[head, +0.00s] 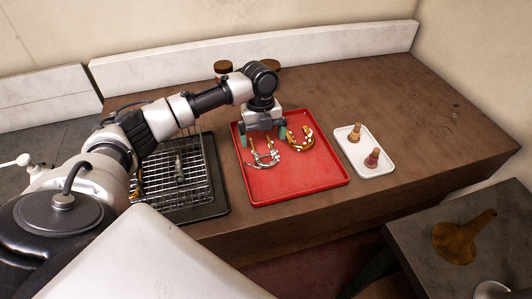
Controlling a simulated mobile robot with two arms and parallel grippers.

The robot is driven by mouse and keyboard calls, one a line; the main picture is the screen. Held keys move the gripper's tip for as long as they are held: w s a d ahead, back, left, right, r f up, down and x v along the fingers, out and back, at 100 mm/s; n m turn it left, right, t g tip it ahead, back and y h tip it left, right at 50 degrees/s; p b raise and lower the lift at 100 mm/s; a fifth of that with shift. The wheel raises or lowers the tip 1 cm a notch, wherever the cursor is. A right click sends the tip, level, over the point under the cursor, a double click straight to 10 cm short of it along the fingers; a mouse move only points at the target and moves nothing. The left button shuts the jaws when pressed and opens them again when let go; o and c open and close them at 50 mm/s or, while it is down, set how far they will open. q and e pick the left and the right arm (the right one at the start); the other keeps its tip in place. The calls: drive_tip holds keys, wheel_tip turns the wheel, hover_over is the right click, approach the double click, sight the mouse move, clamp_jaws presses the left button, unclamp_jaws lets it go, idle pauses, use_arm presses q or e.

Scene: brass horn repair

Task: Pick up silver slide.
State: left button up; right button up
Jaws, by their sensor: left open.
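The silver slide (262,157), a shiny U-shaped tube, lies on the left part of the red tray (300,184). My left gripper (262,137) is open above the tray, pointing down. One finger is near the silver slide's left end and the other is between it and the brass slide (300,139). I cannot tell whether the fingers touch the silver slide. The gripper hides part of the tray behind it. My right gripper is out of view.
A white tray (348,154) with two small cork-topped pieces stands right of the red tray. A wire rack (165,185) on a dark tray lies left. Jars (223,69) stand behind my arm. A brass horn part (465,237) lies on a grey table.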

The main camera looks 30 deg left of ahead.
sight(264, 154)
use_arm(q)
drive_tip(key=f, duration=0.2)
drive_tip(key=f+p, duration=0.1)
drive_tip(key=shift+s+d+f, duration=0.15)
drive_tip(key=shift+s+d, duration=0.1)
drive_tip(key=shift+d, duration=0.05)
drive_tip(key=shift+f, duration=0.2)
drive_tip(key=c, duration=1)
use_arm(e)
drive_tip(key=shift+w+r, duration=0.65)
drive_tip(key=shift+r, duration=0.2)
use_arm(q)
drive_tip(key=shift+r, duration=0.1)
